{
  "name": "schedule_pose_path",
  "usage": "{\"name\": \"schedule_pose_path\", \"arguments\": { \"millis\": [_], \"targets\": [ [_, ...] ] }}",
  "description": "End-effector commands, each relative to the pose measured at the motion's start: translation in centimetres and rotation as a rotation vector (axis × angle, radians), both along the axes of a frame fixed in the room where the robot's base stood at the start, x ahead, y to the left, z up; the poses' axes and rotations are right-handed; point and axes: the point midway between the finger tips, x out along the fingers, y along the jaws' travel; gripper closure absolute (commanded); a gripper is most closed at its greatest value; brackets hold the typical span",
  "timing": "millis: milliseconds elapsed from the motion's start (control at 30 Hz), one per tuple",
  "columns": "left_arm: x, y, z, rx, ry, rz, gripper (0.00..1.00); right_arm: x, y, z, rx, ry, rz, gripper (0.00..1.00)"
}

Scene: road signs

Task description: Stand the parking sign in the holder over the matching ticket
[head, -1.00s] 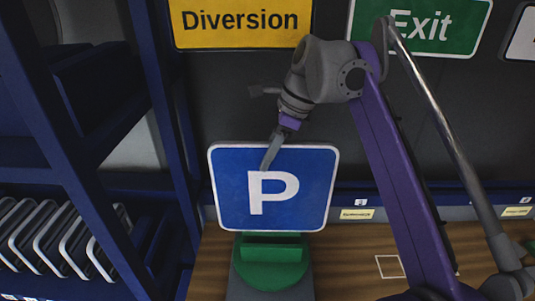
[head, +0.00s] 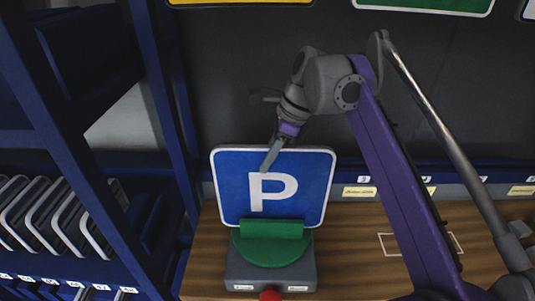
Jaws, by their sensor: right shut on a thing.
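The blue parking sign (head: 310,190) with a white P and white border is upright at the centre. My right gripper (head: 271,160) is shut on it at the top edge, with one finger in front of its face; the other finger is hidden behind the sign. The sign's lower edge is behind a green block (head: 272,229) on a green round piece (head: 268,252) on a grey base (head: 270,277); whether it touches there I cannot tell. A yellow ticket (head: 360,191) is on the rail at the back of the bench, another (head: 523,190) at the far right; their words are unreadable.
A wooden bench (head: 345,265) has a white outlined rectangle (head: 393,235), partly behind my right arm. A red knob (head: 270,295) is in front of the base. A blue rack (head: 75,170) with several grey-edged panels stands at left. Signs hang along the top edge.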

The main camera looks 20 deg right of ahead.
Motion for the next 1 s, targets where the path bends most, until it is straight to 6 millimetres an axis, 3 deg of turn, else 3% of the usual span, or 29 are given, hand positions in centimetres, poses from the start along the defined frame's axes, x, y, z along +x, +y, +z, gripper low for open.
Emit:
{"name": "schedule_pose_path", "arguments": {
  "millis": [1000],
  "targets": [
    [-0.2, 0.0, -0.8, 0.0, 0.004, 0.0, 0.5, 0.0, 0.0, -1.3, 0.001, 0.0, 0.0, 1.0]
  ]
}}
